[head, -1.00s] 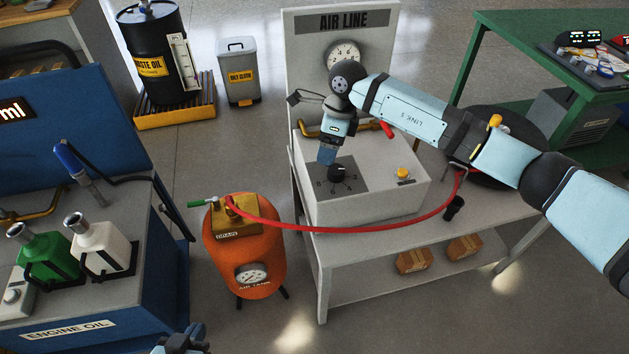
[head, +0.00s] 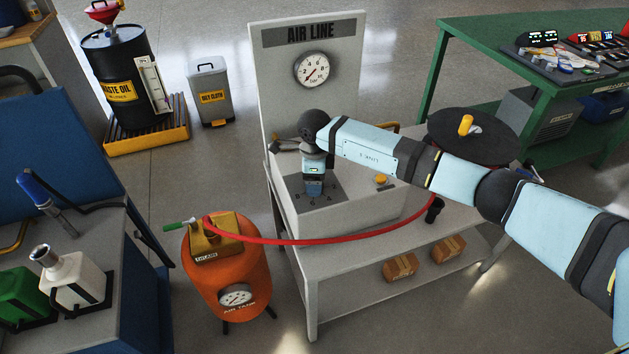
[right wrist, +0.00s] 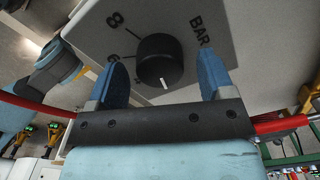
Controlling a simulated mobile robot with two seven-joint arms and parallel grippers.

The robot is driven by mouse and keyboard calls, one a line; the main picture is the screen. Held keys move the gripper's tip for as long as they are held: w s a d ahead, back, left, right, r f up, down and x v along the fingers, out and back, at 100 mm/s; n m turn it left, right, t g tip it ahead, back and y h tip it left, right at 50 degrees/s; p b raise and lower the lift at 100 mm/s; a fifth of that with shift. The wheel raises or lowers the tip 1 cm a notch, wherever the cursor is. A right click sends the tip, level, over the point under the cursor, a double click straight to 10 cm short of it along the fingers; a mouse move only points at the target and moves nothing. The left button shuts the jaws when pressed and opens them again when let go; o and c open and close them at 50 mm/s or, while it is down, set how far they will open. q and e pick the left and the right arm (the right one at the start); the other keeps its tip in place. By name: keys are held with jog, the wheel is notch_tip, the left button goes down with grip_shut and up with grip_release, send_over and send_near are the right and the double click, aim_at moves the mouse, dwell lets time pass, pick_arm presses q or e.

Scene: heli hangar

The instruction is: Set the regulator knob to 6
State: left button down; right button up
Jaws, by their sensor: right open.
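The regulator knob (right wrist: 160,62) is black and round with a white mark, on a grey plate (right wrist: 182,22) lettered BAR and 8. A partly covered figure, apparently 6, is beside the left finger. In the right wrist view the white mark points down, slightly right. My right gripper (head: 313,192) is over the knob in the head view and mostly hides it. In the right wrist view its blue fingers stand open on either side of the knob, with gaps visible; I see no contact. The pressure gauge (head: 317,69) is on the AIR LINE board. My left gripper is out of view.
The knob's box stands on a grey bench (head: 350,257) with a yellow button (head: 381,179) to the right. A red hose (head: 330,241) loops in front to the orange air tank (head: 228,275). A dark hose reel (head: 475,133) is at right.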

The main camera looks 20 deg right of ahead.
jog(key=shift+f, duration=0.45)
jog(key=c, duration=0.9)
